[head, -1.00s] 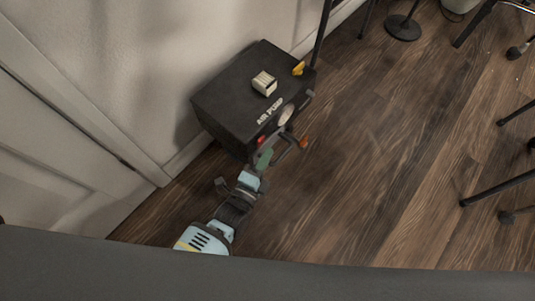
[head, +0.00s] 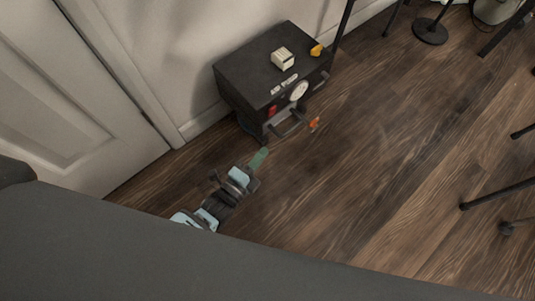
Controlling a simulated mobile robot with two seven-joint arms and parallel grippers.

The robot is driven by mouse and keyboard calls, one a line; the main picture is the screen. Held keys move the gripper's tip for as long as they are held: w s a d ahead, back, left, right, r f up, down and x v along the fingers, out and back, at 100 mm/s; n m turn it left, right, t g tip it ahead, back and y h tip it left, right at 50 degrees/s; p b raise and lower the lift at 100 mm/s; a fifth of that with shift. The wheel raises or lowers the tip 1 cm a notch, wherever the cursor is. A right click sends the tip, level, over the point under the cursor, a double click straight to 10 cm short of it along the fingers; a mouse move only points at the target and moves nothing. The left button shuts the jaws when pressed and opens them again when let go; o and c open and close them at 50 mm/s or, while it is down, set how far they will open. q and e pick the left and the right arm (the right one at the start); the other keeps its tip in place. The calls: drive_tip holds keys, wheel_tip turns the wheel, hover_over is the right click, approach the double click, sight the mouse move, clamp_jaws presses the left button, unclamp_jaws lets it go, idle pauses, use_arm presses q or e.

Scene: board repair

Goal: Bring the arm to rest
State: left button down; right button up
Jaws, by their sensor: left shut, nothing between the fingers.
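My left arm (head: 226,203) reaches up from behind the dark grey surface in the foreground. Its left gripper (head: 258,158) shows small, with green fingertips close together, shut and empty. It is over the wood floor, just short of the front of the black air pump box (head: 240,85), apart from it in the picture. My right gripper is not in view.
The air pump box stands against the wall, with a white gauge (head: 299,91), a front handle (head: 290,127), an orange part (head: 314,123) and a small cream block (head: 283,58) on top. A white door (head: 75,110) is at left. Chair legs stand at right. Open floor lies between.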

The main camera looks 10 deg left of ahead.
use_arm(q)
drive_tip(key=shift+s+a, duration=0.2)
drive_tip(key=shift+s, duration=0.15)
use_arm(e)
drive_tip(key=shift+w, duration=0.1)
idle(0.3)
